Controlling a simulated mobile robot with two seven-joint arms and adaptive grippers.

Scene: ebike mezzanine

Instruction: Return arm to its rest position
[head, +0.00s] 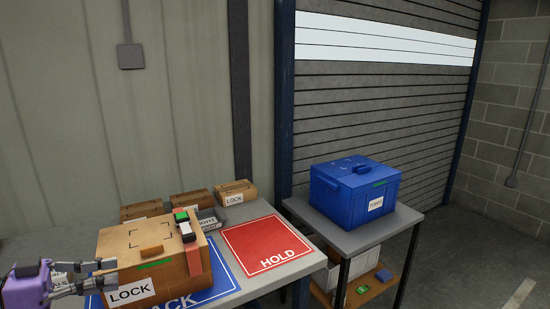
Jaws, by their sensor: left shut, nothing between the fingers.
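My left gripper (108,274), with a purple body, comes in at the bottom left. Its fingertips point right, beside the left side of a cardboard box; I cannot tell whether they touch it. It is shut and empty. The box (150,240) has a LOCK label and a small tan block on top. It stands on a blue mat (220,275) on the grey table. My right gripper is not in view.
A red HOLD mat (268,245) lies empty to the right. Several smaller LOCK boxes (236,191) stand behind. A blue lidded bin (355,190) sits on a side table (405,217), with a white bin and small items on its lower shelf. Floor at right is clear.

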